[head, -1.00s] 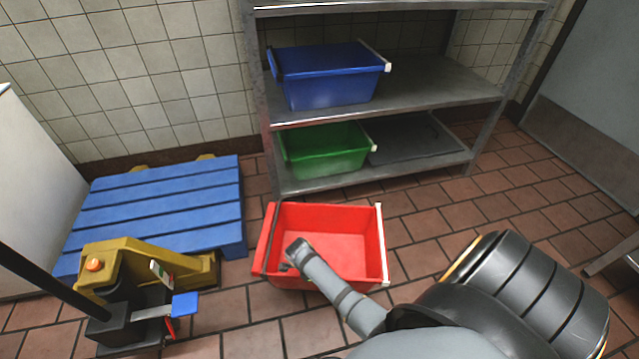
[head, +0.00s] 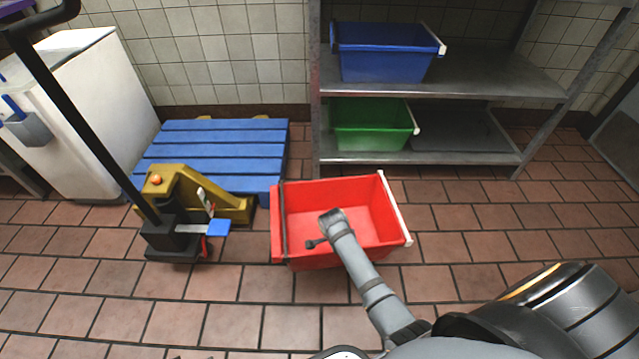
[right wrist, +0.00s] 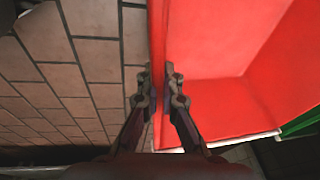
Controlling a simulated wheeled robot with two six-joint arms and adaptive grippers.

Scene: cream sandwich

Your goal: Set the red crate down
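The red crate (head: 365,197) is in the middle of the head view, open side up and empty apart from my arm reaching over it. It has a white strip along its right rim. My right gripper (head: 314,243) is at the crate's near wall. In the right wrist view my right gripper (right wrist: 158,88) has one finger on each side of the wall of the red crate (right wrist: 205,60), shut on it. Floor tiles show beyond the outer finger. I cannot tell whether the crate's bottom touches the floor. My left gripper is in no view.
A blue pallet (head: 225,150) lies behind left, with a yellow pallet jack (head: 185,195) in front of it. A metal shelf (head: 480,85) holds a blue crate (head: 385,55) and a green crate (head: 370,125). Tiled floor (head: 225,315) is clear in front and right.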

